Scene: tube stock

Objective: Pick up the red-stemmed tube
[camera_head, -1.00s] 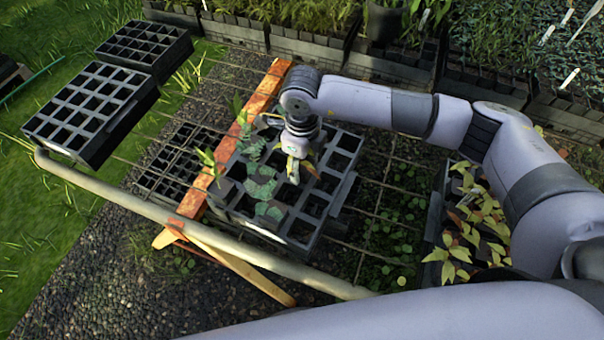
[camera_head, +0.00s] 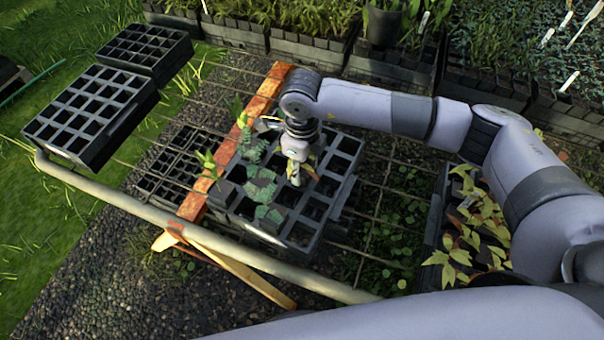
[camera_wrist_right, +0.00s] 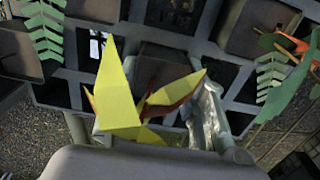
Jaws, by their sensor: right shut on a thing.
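My right gripper (camera_head: 296,180) points down over the black cell tray (camera_head: 300,233) in the head view and is shut on a yellow-leaved tube plant. The plant's yellow leaves (camera_wrist_right: 120,95), with reddish-brown parts, stand close in front of the right wrist camera; a bit of leaf (camera_head: 313,168) shows beside the gripper in the head view. Its stem and pot are mostly hidden by leaves and gripper, so I cannot tell whether it is clear of its cell. My left gripper is out of view.
Green ferny plants (camera_head: 262,190) stand in the tray's left cells, beside an orange-brown board (camera_head: 212,185). Two empty black trays (camera_head: 88,112) lie at the left. A tray of yellow-leaved plants (camera_head: 462,215) stands right, below my arm. Dense plant stock lines the back.

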